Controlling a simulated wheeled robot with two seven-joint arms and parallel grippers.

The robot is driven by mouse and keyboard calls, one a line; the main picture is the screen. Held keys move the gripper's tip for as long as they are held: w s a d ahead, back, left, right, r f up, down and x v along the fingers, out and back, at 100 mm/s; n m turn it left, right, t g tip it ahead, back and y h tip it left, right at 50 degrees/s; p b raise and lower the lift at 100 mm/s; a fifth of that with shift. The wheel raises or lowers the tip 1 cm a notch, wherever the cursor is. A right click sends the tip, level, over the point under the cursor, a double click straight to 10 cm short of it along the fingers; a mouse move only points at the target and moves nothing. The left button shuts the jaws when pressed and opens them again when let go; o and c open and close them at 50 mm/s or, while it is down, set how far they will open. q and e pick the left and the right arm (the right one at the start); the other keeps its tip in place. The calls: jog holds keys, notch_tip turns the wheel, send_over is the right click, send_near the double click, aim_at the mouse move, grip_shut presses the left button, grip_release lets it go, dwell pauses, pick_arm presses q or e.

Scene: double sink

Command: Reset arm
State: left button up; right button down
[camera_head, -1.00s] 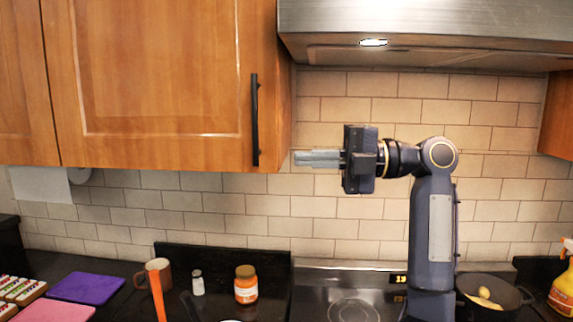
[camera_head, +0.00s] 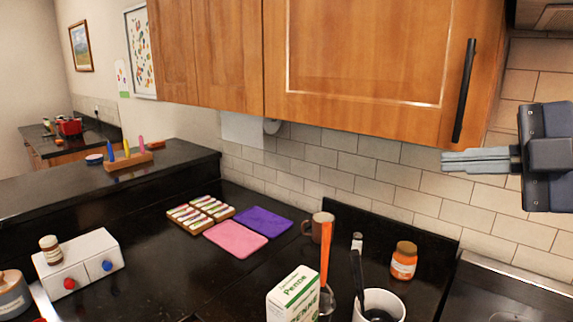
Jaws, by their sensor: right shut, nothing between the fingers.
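My right gripper (camera_head: 482,161) is at the right edge of the head view. Its grey fingers point left and are shut with nothing between them. It is in the air in front of the tiled wall, just below the black handle (camera_head: 464,91) of the wooden cabinet (camera_head: 365,55). The cabinet door is closed. The rest of the right arm is outside the picture. My left gripper is not in view.
The black counter (camera_head: 160,235) holds a penne box (camera_head: 293,297), a white mug (camera_head: 398,305) with utensils, an orange-labelled jar (camera_head: 404,260), a brown mug (camera_head: 312,229), pink (camera_head: 235,239) and purple (camera_head: 262,222) boards, and a white box with knobs (camera_head: 78,263). The stove (camera_head: 505,285) is at lower right.

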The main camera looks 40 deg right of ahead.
jog(key=w+a+f+m+g+h, duration=0.1)
jog(key=w+a+f+m+g, duration=0.1)
jog(key=w+a+f+m, duration=0.35)
jog(key=w+a+f+m+g, duration=0.2)
jog(key=w+a+f, duration=0.1)
jog(key=a+f, duration=0.55)
jog(key=a+f+m+g, duration=0.2)
jog(key=f+m, duration=0.4)
jog(key=f, duration=0.6)
jog(key=s+a+f+m+g, duration=0.1)
jog(key=f+m, duration=0.4)
jog(key=f, duration=0.7)
jog(key=shift+s+a+f+m+g, duration=0.35)
jog(key=shift+a+g, duration=0.45)
jog(key=shift+a, duration=0.35)
